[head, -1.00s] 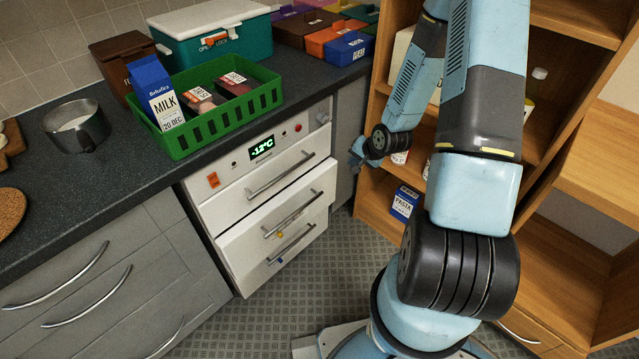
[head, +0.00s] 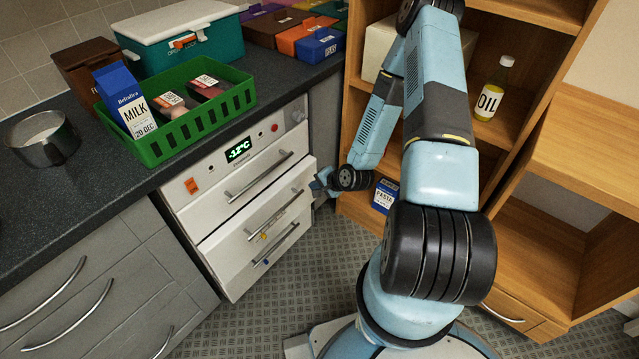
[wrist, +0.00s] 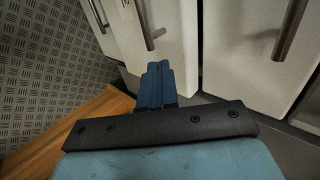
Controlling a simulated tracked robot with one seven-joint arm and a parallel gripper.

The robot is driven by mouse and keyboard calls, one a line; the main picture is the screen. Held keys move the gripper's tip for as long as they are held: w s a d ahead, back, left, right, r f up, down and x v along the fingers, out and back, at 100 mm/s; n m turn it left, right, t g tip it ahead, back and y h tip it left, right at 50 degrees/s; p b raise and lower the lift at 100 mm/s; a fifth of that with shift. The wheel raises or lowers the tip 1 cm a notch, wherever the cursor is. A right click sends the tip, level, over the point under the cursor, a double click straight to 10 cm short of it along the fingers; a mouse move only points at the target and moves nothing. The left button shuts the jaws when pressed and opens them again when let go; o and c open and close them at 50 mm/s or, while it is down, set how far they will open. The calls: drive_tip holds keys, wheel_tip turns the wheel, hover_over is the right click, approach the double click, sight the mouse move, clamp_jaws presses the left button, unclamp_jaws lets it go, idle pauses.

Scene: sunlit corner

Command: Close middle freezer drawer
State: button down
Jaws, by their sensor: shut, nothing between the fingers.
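The white freezer (head: 182,213) stands under the counter with a lit display. Its middle drawer (head: 225,252) sticks out past the top drawer (head: 231,207); its bar handle (head: 280,213) runs across the front. The lower drawer's handle (head: 276,244) shows beneath. My gripper (head: 318,184) is at the right end of the middle drawer; whether it touches is unclear. In the wrist view my gripper (wrist: 157,82) is shut and empty, its blue fingers pointing at white drawer fronts with bar handles (wrist: 147,27); which drawer each one is, I cannot tell.
A wooden shelf unit (head: 355,205) stands close to the right, holding a blue pasta box (head: 384,196) and an oil bottle (head: 492,92). Grey cabinets (head: 95,285) adjoin the freezer on the left. A green basket (head: 178,129) stands on the counter above. The patterned floor in front is clear.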

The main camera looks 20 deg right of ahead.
sight(294, 182)
drive_tip(key=w+a+f, duration=0.1)
drive_tip(key=w, duration=0.1)
drive_tip(key=w+a+f, duration=0.2)
drive_tip(key=w, duration=0.1)
drive_tip(key=shift+w+a+f, duration=0.35)
drive_tip(key=shift+a, duration=0.05)
drive_tip(key=shift+w+a, duration=0.35)
drive_tip(key=shift+w, duration=0.2)
